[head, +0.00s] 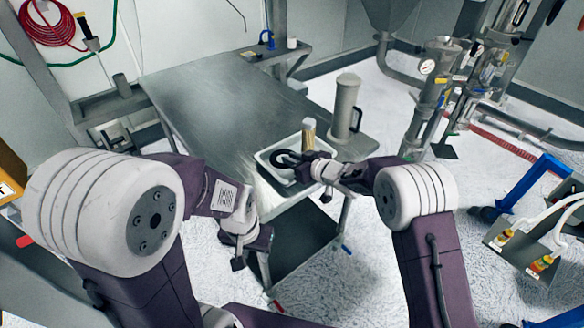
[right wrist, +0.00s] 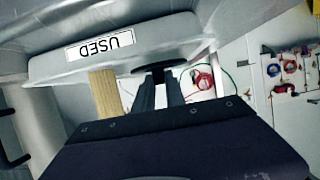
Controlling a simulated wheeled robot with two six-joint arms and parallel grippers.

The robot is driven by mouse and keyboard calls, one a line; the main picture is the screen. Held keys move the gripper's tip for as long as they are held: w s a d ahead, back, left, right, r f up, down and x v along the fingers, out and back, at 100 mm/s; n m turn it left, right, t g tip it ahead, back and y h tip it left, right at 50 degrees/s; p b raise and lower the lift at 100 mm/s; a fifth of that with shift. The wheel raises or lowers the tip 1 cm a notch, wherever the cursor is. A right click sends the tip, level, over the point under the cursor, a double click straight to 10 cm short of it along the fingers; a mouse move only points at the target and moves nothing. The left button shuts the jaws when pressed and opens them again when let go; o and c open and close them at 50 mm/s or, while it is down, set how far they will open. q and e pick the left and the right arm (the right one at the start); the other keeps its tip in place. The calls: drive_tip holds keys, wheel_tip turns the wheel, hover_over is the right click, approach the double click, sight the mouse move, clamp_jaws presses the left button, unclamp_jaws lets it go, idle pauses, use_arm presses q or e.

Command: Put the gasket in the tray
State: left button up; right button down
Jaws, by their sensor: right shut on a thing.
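The gasket (head: 284,160) is a black ring seen over the white tray (head: 262,158) near the right end of the steel table. My right gripper (head: 304,168) is shut on the gasket. In the right wrist view the fingers (right wrist: 165,78) close on the dark gasket (right wrist: 157,67), which shows edge-on in front of the tray wall (right wrist: 190,40) with its upside-down "USED" label. I cannot tell whether the gasket touches the tray floor. My left gripper (head: 250,252) hangs low beside the table's front edge, away from the tray; its fingers are too unclear to read.
The steel table (head: 215,95) is mostly clear to the left. A lower shelf (head: 305,240) lies underneath.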

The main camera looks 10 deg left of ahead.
wheel_tip(320, 180, down, 3)
drive_tip(key=shift+d+f, duration=0.15)
drive_tip(key=shift+f+b, duration=0.15)
drive_tip(key=shift+b, duration=0.15)
drive_tip(key=c, duration=1.4)
unclamp_jaws()
drive_tip(key=shift+r, duration=0.3)
drive_tip(key=v, duration=1.2)
drive_tip(key=shift+s+f, duration=0.1)
drive_tip(key=shift+f, duration=0.05)
